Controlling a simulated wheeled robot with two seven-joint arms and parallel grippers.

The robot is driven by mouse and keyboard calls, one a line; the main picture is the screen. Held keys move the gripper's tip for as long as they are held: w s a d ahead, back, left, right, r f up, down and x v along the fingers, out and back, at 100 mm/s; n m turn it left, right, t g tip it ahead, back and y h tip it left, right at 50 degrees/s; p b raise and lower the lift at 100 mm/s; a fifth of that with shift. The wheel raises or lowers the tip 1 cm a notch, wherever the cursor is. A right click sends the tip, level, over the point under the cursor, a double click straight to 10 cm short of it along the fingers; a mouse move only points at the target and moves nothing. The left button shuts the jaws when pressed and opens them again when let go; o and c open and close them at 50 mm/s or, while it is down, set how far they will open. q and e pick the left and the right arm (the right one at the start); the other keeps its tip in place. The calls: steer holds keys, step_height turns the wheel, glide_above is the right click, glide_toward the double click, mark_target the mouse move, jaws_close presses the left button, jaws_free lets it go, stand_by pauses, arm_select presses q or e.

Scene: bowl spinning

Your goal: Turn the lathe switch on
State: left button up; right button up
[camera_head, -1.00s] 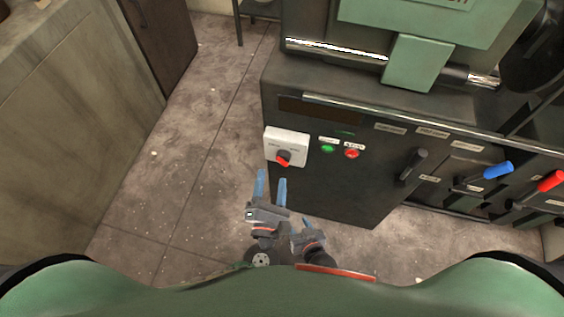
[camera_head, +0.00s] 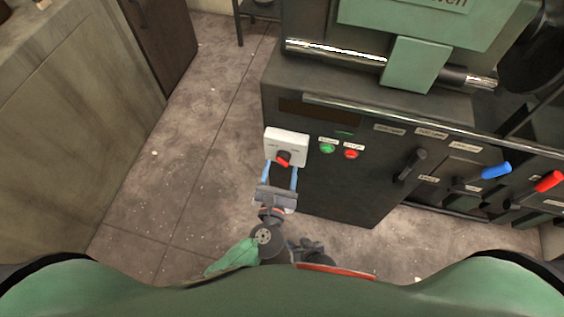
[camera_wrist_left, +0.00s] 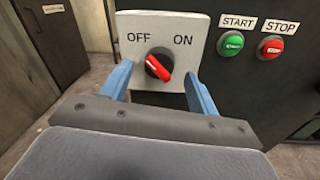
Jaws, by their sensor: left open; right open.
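The lathe switch is a white plate (camera_head: 286,142) marked OFF and ON, with a red-and-black rotary knob (camera_wrist_left: 158,66) at its centre. In the left wrist view the knob's red bar slants from upper left to lower right. My left gripper (camera_head: 281,170) is open, its blue fingers at the plate's lower edge. In the left wrist view, the fingers of the left gripper (camera_wrist_left: 160,84) stand left and right of the knob, without visibly gripping it.
A green START button (camera_wrist_left: 231,42) and a red STOP button (camera_wrist_left: 270,47) sit just right of the plate on the dark lathe cabinet (camera_head: 340,195). Levers with blue (camera_head: 496,170) and red (camera_head: 549,181) handles stick out farther right. Open floor (camera_head: 190,170) lies to the left.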

mark_target(283, 159)
arm_select(q)
steer(key=shift+w+d, duration=0.25)
steer(key=shift+w, duration=1.05)
steer(key=c, duration=0.9)
steer(key=shift+c, duration=0.2)
